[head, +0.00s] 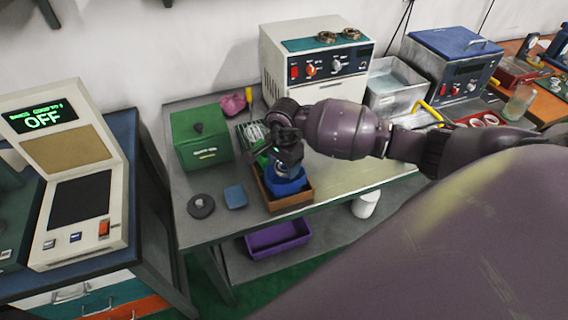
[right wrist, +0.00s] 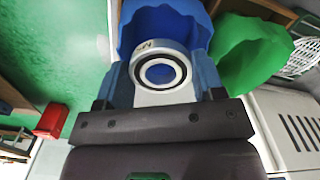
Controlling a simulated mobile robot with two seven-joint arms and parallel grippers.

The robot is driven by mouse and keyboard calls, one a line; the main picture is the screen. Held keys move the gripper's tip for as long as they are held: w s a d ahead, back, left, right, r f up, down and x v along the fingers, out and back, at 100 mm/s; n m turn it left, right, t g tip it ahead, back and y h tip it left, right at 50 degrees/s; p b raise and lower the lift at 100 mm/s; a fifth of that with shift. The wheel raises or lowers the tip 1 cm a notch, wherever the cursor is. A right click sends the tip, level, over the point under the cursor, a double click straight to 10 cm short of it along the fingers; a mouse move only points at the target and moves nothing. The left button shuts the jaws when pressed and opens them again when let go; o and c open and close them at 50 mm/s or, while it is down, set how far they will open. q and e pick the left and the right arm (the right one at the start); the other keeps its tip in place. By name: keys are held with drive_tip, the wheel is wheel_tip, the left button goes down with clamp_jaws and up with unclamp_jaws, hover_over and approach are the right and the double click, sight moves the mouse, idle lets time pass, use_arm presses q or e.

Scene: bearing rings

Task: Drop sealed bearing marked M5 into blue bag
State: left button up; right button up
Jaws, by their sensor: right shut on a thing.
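The blue bag (head: 285,186) stands open in a wooden box (head: 291,204) on the grey bench. My right gripper (head: 281,158) is directly over the bag and hides part of its mouth. In the right wrist view my right gripper (right wrist: 161,84) is shut on a bearing (right wrist: 139,57), a silver ring with a dark inner band. Small dark marking shows on its rim, too small to read surely. The blue bag (right wrist: 187,27) lies behind the bearing, its opening around it in the picture. My left gripper is not in view.
A green bag (right wrist: 246,55) is beside the blue one. A green box (head: 201,142), a dark round disc (head: 201,206) and a blue pad (head: 236,196) are left of the wooden box. A cream machine (head: 318,62) stands behind. Bench right of the box is clear.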

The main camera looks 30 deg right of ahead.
idle(0.6)
idle(0.4)
drive_tip(key=shift+f+b, duration=0.25)
drive_tip(key=shift+b, duration=0.25)
drive_tip(key=shift+f, duration=0.2)
idle(0.6)
idle(0.6)
drive_tip(key=o, duration=1)
drive_tip(key=shift+c, duration=0.2)
drive_tip(key=shift+r, duration=0.1)
